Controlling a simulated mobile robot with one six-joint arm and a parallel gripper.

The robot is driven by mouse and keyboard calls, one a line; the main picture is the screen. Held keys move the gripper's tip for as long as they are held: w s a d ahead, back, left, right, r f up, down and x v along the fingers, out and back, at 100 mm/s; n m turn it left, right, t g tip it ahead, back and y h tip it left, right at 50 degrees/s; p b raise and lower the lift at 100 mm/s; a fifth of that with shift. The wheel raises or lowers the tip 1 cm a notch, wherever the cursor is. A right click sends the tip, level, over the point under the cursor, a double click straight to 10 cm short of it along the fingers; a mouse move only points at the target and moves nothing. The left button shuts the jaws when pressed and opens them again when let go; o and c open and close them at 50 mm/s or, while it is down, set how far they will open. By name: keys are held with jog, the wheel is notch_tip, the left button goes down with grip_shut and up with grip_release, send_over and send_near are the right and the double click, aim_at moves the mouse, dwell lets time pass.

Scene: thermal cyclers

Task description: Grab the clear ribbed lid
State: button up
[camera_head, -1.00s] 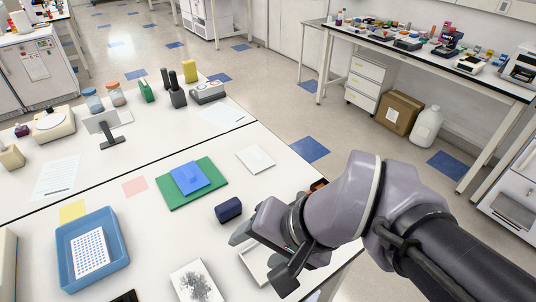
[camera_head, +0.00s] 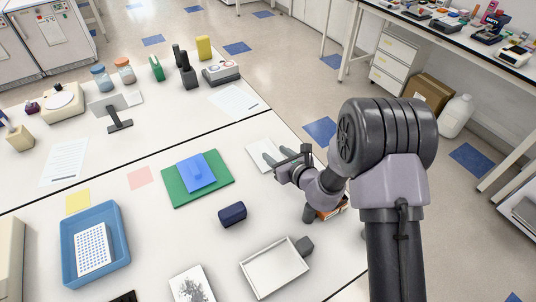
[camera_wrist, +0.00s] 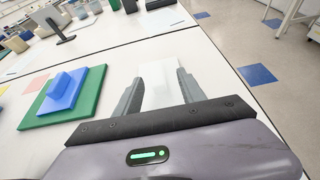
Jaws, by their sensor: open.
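A flat, pale, whitish square piece (camera_head: 257,150), which looks like the clear ribbed lid, lies on the white table to the right of the green board. Its ribs are too faint to make out. My gripper (camera_head: 272,160) is open and over the lid's right part, partly hiding it. In the wrist view, the lid (camera_wrist: 160,88) shows between and beyond the two grey fingers of my gripper (camera_wrist: 160,74). Nothing is held. I cannot tell whether the fingers touch the lid or the table.
A blue block (camera_head: 195,173) sits on a green board (camera_head: 222,164) left of the lid. A dark blue case (camera_head: 232,214) and an open white tray (camera_head: 249,268) lie nearer. A blue tray (camera_head: 121,243) stands at left. Bare table surrounds the lid.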

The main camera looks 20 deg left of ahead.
aim_at(266, 149)
jog(key=b+x, duration=0.1)
jog(key=x, duration=0.5)
jog(key=shift+a+f+b, duration=0.35)
jog(key=shift+a+b, duration=0.05)
jog(key=shift+a, duration=0.05)
jog(key=shift+s+d, duration=0.1)
jog(key=shift+c, duration=0.5)
grip_shut()
